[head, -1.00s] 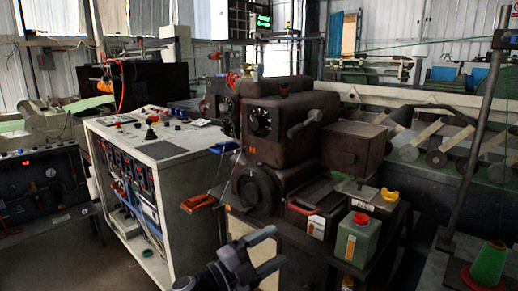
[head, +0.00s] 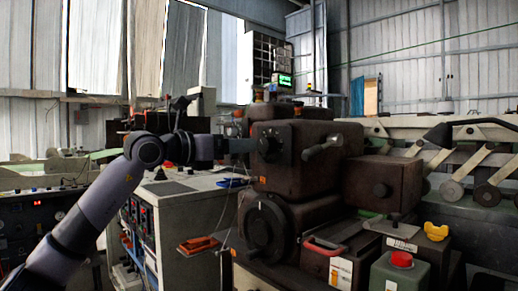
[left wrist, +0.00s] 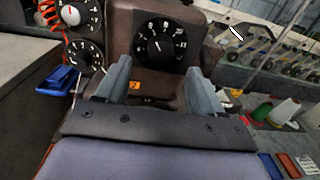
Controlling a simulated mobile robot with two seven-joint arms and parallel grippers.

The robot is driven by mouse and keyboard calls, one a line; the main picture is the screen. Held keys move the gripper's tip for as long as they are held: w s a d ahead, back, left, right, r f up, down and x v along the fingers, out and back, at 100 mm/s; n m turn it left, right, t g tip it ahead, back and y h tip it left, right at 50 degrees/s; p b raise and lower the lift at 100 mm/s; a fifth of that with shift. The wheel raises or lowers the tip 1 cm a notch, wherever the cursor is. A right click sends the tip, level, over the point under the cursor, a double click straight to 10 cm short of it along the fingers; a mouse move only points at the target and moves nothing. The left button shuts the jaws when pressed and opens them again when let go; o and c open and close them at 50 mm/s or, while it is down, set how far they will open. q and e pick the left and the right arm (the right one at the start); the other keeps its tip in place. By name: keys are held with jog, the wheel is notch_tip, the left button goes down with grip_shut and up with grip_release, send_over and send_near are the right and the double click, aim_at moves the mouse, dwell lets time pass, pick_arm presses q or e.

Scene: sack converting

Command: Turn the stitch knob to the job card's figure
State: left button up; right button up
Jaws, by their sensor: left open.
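The stitch knob (left wrist: 160,48) is a round black dial with white figures on the brown machine's face. In the head view it (head: 268,143) shows partly at the machine's upper left. My left gripper (head: 241,146) is level with it, just to its left. In the left wrist view the two grey fingers of the left gripper (left wrist: 160,72) are spread wide and empty, with the dial ahead between their tips, apart from them. The dial's exact setting is too small to read surely. I cannot make out a job card. My right gripper is not in view.
Two smaller dials (left wrist: 84,55) sit left of the knob, beside a blue part (left wrist: 58,82). An orange label (left wrist: 134,85) is below it. A crank handle (head: 323,147) juts out right of the knob. A handwheel (head: 266,228) and green canister (head: 400,272) are lower.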

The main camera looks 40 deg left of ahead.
aim_at(263, 144)
pick_arm(q)
jog(key=w, duration=0.1)
jog(key=w+p, duration=0.1)
jog(key=w, duration=0.1)
jog(key=w+p, duration=0.1)
jog(key=shift+w+d+r, duration=0.15)
jog(key=shift+w+d, duration=0.15)
jog(key=shift+d, duration=0.1)
jog(key=shift+w+d, duration=0.1)
jog(key=shift+w, duration=0.6)
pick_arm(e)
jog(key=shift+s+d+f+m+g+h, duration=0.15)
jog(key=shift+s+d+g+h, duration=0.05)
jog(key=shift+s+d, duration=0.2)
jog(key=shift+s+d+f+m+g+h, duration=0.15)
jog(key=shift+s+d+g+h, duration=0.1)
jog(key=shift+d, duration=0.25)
pick_arm(q)
jog(key=c, duration=1.1)
